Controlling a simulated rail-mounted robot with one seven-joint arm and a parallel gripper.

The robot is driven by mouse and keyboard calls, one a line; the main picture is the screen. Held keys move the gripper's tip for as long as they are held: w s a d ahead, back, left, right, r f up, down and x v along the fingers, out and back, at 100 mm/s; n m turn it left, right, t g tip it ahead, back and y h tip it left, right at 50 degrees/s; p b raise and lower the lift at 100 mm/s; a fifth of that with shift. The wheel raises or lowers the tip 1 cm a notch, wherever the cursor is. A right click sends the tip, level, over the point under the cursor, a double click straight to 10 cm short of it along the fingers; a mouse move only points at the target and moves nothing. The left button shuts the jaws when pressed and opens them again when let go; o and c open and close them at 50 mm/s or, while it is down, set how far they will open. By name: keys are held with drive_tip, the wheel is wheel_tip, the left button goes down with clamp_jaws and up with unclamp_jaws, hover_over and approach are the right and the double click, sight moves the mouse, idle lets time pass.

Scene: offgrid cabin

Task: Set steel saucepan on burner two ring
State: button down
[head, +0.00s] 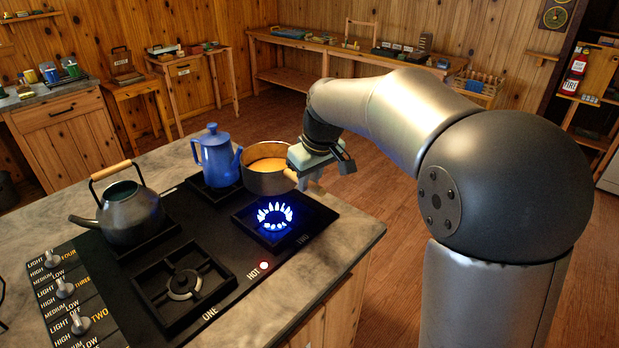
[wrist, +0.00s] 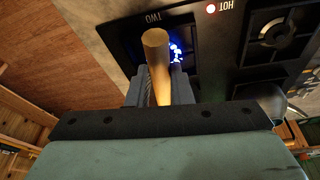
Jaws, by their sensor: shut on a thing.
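The steel saucepan (head: 265,183) holds a yellow-orange content and shows in the head view beyond burner two, right of the blue coffee pot. My gripper (head: 296,176) is at its right side, shut on its wooden handle. In the wrist view the round handle (wrist: 157,50) stands between the fingers of my gripper (wrist: 158,88); the pan's body is not seen there. The burner two ring (head: 274,217) is lit with blue flames and bears nothing. It also shows in the wrist view (wrist: 175,52), partly behind the handle and a finger. The pan's height above the surface is hard to tell.
A blue coffee pot (head: 217,157) stands on the back burner, a grey kettle (head: 130,213) on the left one. Burner one (head: 183,284) is empty. A red HOT light (head: 263,265) glows. The counter's right edge (head: 366,245) borders open floor.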

wheel_tip(320, 180, down, 11)
drive_tip(key=b, duration=0.8)
drive_tip(key=shift+f+b, duration=0.55)
drive_tip(key=shift+b, duration=0.25)
idle(3.8)
drive_tip(key=c, duration=1.2)
unclamp_jaws()
drive_tip(key=o, duration=0.3)
drive_tip(key=shift+s+f, duration=0.1)
drive_tip(key=shift+f, duration=0.1)
drive_tip(key=shift+o, duration=1.2)
drive_tip(key=shift+r, duration=0.2)
drive_tip(key=p+v, duration=0.4)
drive_tip(key=v, duration=0.2)
drive_tip(key=shift+d+r, duration=0.2)
drive_tip(key=shift+r, duration=0.15)
